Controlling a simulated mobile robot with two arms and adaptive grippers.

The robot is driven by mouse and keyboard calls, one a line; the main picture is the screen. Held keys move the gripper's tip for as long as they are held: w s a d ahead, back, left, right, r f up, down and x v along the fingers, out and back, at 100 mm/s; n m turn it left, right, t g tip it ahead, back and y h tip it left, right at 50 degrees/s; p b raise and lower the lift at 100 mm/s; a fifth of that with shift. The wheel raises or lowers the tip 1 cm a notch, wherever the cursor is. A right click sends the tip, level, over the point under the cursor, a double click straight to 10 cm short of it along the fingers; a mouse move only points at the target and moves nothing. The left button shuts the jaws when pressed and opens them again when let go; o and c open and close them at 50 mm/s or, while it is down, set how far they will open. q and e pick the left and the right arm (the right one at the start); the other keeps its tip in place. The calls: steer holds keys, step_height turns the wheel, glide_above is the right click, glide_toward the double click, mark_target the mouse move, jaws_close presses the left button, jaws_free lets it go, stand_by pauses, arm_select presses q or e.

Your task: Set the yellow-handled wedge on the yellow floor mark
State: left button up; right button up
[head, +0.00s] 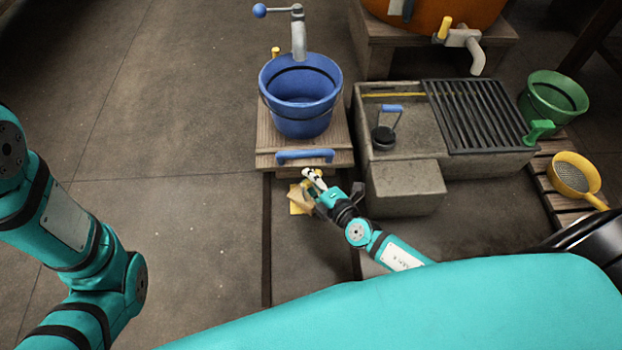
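The yellow floor mark (295,206) shows as a small patch on the floor in front of the low wooden platform, partly covered. The tan wedge (303,199) is at the mark, just left of my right gripper (312,176). Small yellow parts beside the fingers look like its handle. The gripper and its fingers hide much of the wedge, so I cannot tell whether it rests flat or whether the fingers are closed on it. My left arm comes in at the left; its gripper is out of view.
A blue bucket (290,118) stands on the wooden platform (340,150) with a blue handle (305,156), under a tap. A stone sink (405,180) with a dark grate (475,115) is to the right. A green bucket (553,98) and yellow sieve (574,176) are farther right. The left floor is clear.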

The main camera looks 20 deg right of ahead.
steer(key=shift+o, duration=1)
